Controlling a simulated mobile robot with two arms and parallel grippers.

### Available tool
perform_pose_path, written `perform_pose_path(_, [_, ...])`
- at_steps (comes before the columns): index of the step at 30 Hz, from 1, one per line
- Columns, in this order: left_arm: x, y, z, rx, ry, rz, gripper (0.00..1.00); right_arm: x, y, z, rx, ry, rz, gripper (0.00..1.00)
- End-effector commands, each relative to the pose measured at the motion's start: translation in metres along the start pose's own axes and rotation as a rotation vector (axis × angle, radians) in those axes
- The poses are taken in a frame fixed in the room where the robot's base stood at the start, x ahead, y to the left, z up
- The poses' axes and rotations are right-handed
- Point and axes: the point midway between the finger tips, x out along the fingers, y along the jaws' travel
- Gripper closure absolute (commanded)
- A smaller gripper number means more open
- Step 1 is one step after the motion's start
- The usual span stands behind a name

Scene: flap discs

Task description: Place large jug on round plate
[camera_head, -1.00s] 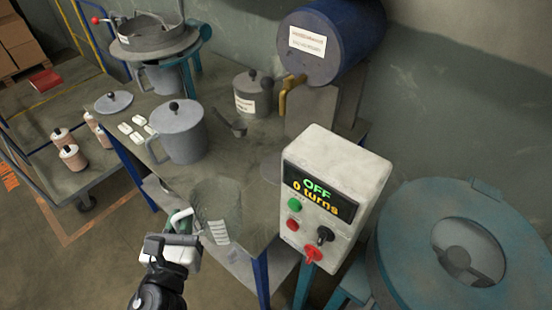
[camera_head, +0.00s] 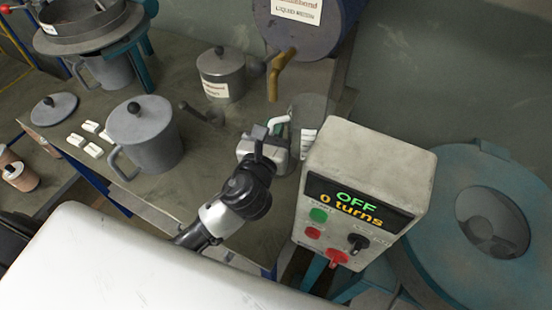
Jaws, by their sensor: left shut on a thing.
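My left gripper (camera_head: 272,137) is shut on the handle of a grey jug (camera_head: 314,112). The jug looks upright, with a white label on its side. Its lower right part is hidden behind the control box. It is over the right end of the table, near the brass spout (camera_head: 277,76) of the blue drum. I cannot make out the round plate, nor whether the jug touches anything below. A second grey jug (camera_head: 150,139) with a lid and black knob stands on the table to the left. My right gripper is not in view.
The control box (camera_head: 362,187), reading OFF and 0 turns, stands close on the right. A lidded pot (camera_head: 221,72), a scoop (camera_head: 213,117), white blocks (camera_head: 92,127) and a loose lid (camera_head: 54,107) are on the table. A blue round machine (camera_head: 480,215) is at far right.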

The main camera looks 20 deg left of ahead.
Motion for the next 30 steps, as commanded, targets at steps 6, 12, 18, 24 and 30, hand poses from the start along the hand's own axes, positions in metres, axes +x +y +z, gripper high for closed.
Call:
perform_pose_path(6, [0.037, -0.02, 0.005, 0.02, 0.001, 0.008, 1.0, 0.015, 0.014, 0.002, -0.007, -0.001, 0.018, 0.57])
perform_pose_path(12, [0.045, -0.019, 0.004, 0.033, 0.009, 0.014, 1.0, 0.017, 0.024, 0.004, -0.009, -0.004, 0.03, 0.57])
perform_pose_path(18, [0.036, 0.021, -0.019, 0.036, 0.013, 0.016, 1.0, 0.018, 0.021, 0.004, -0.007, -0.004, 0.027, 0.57])
perform_pose_path(24, [0.028, 0.065, -0.045, 0.034, 0.012, 0.016, 1.0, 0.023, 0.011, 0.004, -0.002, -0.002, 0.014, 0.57])
perform_pose_path(30, [0.023, 0.088, -0.057, 0.031, 0.008, 0.013, 1.0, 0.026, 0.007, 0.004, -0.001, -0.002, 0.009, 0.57])
